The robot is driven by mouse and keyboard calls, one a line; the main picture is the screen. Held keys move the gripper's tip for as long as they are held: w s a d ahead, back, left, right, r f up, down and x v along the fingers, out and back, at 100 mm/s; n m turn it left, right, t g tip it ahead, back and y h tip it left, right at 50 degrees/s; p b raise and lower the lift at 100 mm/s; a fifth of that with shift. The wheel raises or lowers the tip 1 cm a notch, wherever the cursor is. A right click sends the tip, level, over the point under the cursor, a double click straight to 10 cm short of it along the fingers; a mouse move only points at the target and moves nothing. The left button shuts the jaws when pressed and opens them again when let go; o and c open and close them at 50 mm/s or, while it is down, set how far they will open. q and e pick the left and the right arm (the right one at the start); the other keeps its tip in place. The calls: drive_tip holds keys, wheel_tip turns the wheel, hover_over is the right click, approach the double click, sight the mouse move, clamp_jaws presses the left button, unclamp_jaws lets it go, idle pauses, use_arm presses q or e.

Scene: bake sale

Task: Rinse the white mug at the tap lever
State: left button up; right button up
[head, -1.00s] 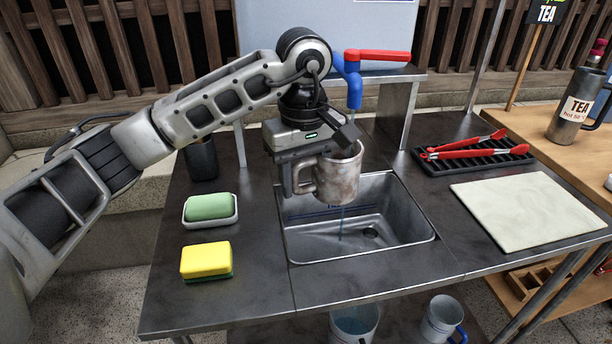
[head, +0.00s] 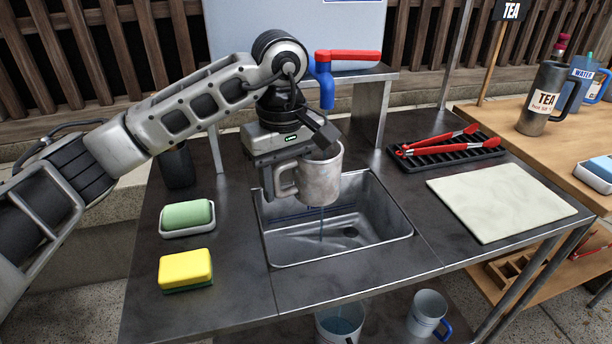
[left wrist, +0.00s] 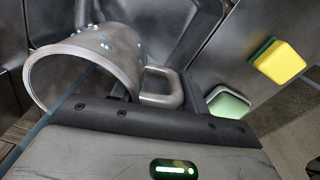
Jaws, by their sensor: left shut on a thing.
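The greyish-white mug (head: 322,182) is upright above the sink (head: 392,246), beneath the blue tap (head: 325,88). My left gripper (head: 290,166) is shut on it at the handle side; the fingers partly hide the grip. The red tap lever (head: 350,55) points right. A thin blue stream (head: 321,226) shows below the mug, into the sink. In the left wrist view the mug (left wrist: 90,62) has drops on its side, and a blue stream (left wrist: 48,118) runs to its mouth. My right gripper is out of view.
A green sponge in a white dish (head: 187,217) and a yellow sponge (head: 186,268) lie left of the sink. Red tongs (head: 440,142) on a black rack and a pale board (head: 500,202) lie to the right. A bucket and a blue-handled mug (head: 427,312) stand below.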

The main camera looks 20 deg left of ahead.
use_arm(q)
drive_tip(key=shift+s+a, duration=0.1)
drive_tip(key=shift+a, duration=0.25)
drive_tip(key=shift+d, duration=0.2)
drive_tip(key=shift+d, duration=0.4)
drive_tip(key=s+d+b, duration=0.1)
drive_tip(key=s+d, duration=0.1)
drive_tip(key=s, duration=0.5)
drive_tip(key=shift+s, duration=0.2)
idle(0.4)
drive_tip(key=shift+d+r, duration=0.1)
idle(1.1)
drive_tip(key=shift+s+d+r+p, duration=0.2)
drive_tip(key=shift+s+r+p, duration=0.1)
drive_tip(key=shift+s+r, duration=0.3)
drive_tip(key=shift+s+d+r+p, duration=0.15)
drive_tip(key=shift+s+r+p, duration=0.15)
drive_tip(key=shift+s+r, duration=0.25)
drive_tip(key=shift+s+d+r+p, duration=0.25)
drive_tip(key=shift+s+r, duration=0.15)
drive_tip(key=shift+s, duration=0.25)
drive_tip(key=shift+s+d+r+p, duration=0.1)
drive_tip(key=shift+s+r+p, duration=0.1)
drive_tip(key=shift+s+r, duration=0.3)
